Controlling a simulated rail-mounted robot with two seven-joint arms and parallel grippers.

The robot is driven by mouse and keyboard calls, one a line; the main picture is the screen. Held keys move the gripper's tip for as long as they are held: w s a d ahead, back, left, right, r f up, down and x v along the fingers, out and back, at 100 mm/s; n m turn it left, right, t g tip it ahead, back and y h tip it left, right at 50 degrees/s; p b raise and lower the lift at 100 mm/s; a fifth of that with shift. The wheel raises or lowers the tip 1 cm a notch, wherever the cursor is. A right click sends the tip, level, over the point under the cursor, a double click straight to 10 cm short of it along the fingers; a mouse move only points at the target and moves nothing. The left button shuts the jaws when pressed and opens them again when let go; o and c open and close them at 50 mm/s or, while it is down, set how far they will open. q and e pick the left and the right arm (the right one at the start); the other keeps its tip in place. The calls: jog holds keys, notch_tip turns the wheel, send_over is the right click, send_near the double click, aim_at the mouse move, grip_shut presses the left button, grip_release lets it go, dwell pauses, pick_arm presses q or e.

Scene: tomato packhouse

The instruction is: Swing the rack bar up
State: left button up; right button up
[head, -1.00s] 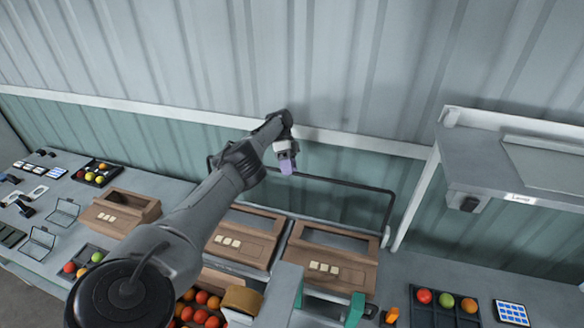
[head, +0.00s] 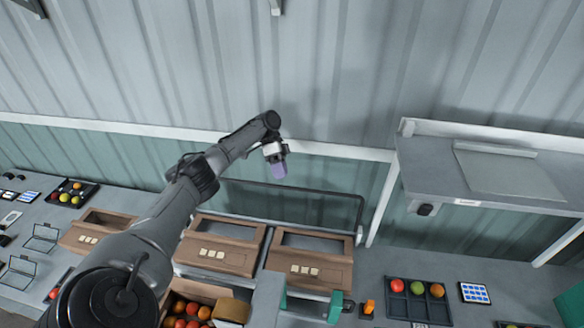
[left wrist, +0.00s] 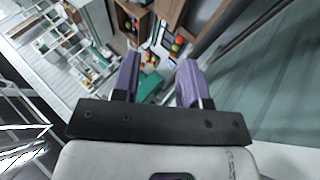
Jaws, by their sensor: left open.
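The rack bar (head: 320,190) is a thin dark frame standing upright behind the wooden boxes, against the green lower wall. My right gripper is not in view.
Wooden boxes (head: 225,228) stand in front of the bar. A grey shelf (head: 425,165) with a post is to the right of it. A tray (head: 415,303) with round fruit lies on the bench at front right. The wall above the bar is clear.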

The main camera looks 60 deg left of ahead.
pick_arm(q)
jog(key=d+r, duration=0.1)
jog(key=w+d+r, duration=0.2)
jog(key=d, duration=0.1)
jog(key=shift+w+b, duration=0.15)
jog(key=shift+b, duration=0.25)
dwell(0.5)
